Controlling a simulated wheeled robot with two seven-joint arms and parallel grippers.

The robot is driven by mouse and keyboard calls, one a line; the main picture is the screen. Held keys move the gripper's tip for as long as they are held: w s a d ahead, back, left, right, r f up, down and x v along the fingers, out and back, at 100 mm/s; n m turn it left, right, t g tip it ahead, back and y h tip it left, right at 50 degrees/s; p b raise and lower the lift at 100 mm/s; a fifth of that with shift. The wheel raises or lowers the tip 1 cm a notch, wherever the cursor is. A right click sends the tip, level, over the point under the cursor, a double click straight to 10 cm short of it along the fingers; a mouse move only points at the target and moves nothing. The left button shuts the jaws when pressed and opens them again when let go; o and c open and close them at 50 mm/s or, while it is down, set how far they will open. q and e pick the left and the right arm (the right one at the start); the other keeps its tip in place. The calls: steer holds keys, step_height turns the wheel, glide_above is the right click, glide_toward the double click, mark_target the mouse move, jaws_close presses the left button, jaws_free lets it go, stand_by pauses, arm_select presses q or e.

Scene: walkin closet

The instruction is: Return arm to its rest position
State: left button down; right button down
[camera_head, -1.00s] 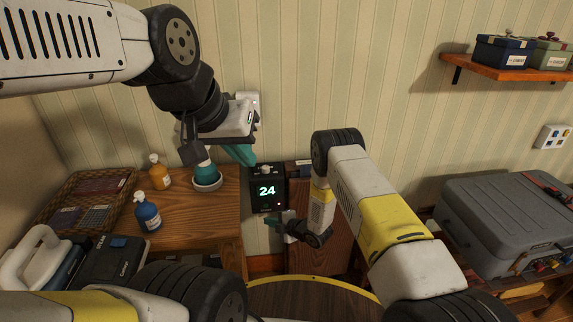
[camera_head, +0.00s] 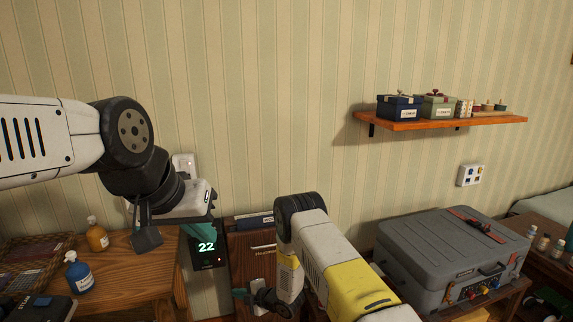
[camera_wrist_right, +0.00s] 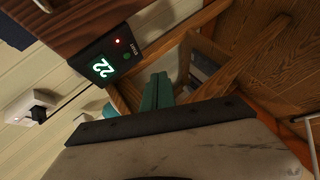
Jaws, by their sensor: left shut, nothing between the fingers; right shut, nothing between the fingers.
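My left gripper (camera_head: 197,229) is shut and empty. Its teal fingers are raised over the right edge of the wooden table (camera_head: 128,268), partly in front of a black device (camera_head: 208,250) that shows a lit "22". My right gripper (camera_head: 240,293) is lower, shut and empty, in front of the wooden cabinet (camera_head: 240,265) and below the device. In the right wrist view its teal fingers (camera_wrist_right: 157,92) are together with nothing between them. The device, with its red light, also shows there (camera_wrist_right: 103,67).
An orange bottle (camera_head: 97,237) and a blue bottle (camera_head: 78,275) stand on the table at left. A grey case (camera_head: 450,255) stands at right, below a wall shelf (camera_head: 440,121) with boxes. The wall between the left arm and the shelf is bare.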

steer(key=w+d+r+m+t+h, duration=0.1)
steer(key=w+d+r+m+h, duration=0.45)
steer(key=r, duration=0.75)
steer(key=w+d+r+m+t, duration=0.1)
steer(key=w+d+r+m, duration=0.25)
steer(key=d+r, duration=0.65)
steer(key=s+d+r+m+h, duration=0.1)
steer(key=s+d+r+m, duration=0.15)
steer(key=r, duration=0.45)
steer(key=s+d+r+m+h, duration=0.1)
steer(key=s+d+r, duration=0.15)
steer(key=r, duration=0.35)
steer(key=s+d+r+m+g+h, duration=0.1)
steer(key=s+d+r+m, duration=0.6)
steer(key=s+r, duration=0.5)
steer(key=s+d+m+g, duration=0.1)
steer(key=s+m, duration=0.1)
steer(key=s, duration=1)
steer(key=s+d+r+m+g, duration=0.1)
steer(key=s+d+m, duration=0.1)
steer(key=s, duration=0.9)
steer(key=shift+s+d+m, duration=0.3)
steer(key=shift+s+m, duration=0.05)
steer(key=shift+m, duration=0.2)
